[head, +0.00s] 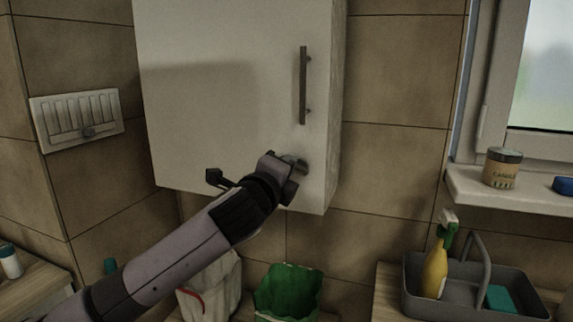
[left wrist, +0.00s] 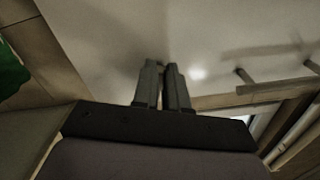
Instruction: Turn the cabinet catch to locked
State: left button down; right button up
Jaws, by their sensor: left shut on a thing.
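The white wall cabinet (head: 220,110) hangs on the tiled wall with its door closed. The catch (head: 303,167) is a small grey piece at the door's lower right, below the handle, and is mostly covered by my gripper. My left gripper (head: 296,165) is at the catch and shut on it. The left wrist view shows my left gripper's fingers (left wrist: 164,84) close together against the pale door, hiding the catch between them. I cannot tell which way the catch is turned. My right gripper is in neither view.
A vertical bar handle (head: 303,85) stands out from the door above the catch; it also shows in the left wrist view (left wrist: 275,88). Below are a green bag (head: 287,291) and a grey caddy (head: 408,290) with a yellow spray bottle (head: 435,272). A candle jar (head: 503,168) stands on the windowsill.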

pick_arm(q)
jog(key=shift+a+f+n, duration=0.1)
jog(key=shift+f+n, duration=0.1)
jog(key=shift+n, duration=0.8)
jog(key=shift+f+n, duration=0.15)
jog(key=shift+n, duration=0.85)
jog(key=c, duration=1.2)
grip_release()
jog(key=shift+o, duration=0.2)
jog(key=v, duration=0.7)
jog(key=shift+b, duration=0.45)
